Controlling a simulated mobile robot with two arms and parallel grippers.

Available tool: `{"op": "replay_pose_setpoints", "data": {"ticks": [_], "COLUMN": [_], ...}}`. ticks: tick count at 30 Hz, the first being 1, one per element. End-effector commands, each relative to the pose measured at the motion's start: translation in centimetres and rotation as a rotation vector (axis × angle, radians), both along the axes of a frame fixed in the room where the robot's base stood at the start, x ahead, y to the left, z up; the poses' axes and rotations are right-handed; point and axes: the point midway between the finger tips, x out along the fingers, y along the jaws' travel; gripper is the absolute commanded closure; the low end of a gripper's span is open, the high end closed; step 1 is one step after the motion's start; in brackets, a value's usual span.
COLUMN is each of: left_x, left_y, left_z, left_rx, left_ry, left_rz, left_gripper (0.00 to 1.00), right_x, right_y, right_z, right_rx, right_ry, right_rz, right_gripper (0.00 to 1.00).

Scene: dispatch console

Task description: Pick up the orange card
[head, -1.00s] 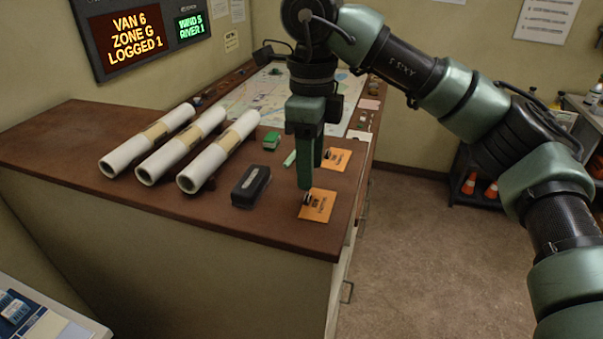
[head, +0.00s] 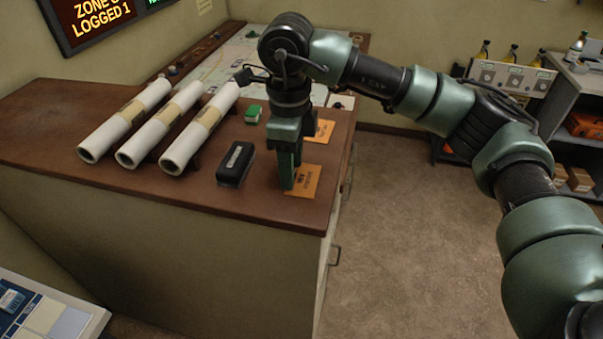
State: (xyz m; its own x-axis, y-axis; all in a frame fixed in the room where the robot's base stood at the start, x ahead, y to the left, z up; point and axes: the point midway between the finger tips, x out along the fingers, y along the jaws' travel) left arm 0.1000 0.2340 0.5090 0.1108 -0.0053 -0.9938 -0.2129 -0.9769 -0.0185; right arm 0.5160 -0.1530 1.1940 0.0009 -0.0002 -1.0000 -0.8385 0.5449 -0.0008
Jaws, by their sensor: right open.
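Two orange cards with dark print lie on the brown console top. The nearer orange card (head: 306,184) is by the front right corner. The farther orange card (head: 325,129) is partly hidden behind my right gripper. My right gripper (head: 289,180) is open and empty and points down at the left part of the nearer card. Its green fingers overlap in this view and cover part of that card. Whether the fingertips touch the card cannot be told. My left gripper is out of view.
A black case (head: 236,163) lies just left of the gripper. Several white rolled tubes, including one (head: 199,127) nearest the case, lie farther left. A small green object (head: 253,113) sits behind. The console's front edge is close to the nearer card.

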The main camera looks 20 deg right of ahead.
Motion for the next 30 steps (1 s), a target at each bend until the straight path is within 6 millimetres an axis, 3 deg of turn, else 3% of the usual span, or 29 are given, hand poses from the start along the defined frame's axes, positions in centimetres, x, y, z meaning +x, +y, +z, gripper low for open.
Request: {"op": "replay_pose_setpoints", "data": {"ticks": [2,7,20,26,30], "left_x": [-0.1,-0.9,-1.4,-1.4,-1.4], "left_y": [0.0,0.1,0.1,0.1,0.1], "left_z": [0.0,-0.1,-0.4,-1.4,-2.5], "left_rx": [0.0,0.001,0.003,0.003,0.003], "left_ry": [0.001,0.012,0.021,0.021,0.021], "left_rz": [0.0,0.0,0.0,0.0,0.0], "left_gripper": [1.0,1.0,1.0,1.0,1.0], "right_x": [0.0,0.0,0.1,0.1,0.1], "right_y": [0.0,0.0,0.0,0.0,0.1], "right_z": [0.0,0.0,0.5,2.8,6.1], "right_rx": [0.0,0.0,0.002,0.001,0.002], "right_ry": [0.0,0.0,-0.001,-0.003,-0.006], "right_rz": [0.0,0.0,-0.001,0.0,-0.001], "right_gripper": [0.53,1.0,1.0,1.0,1.0]}}
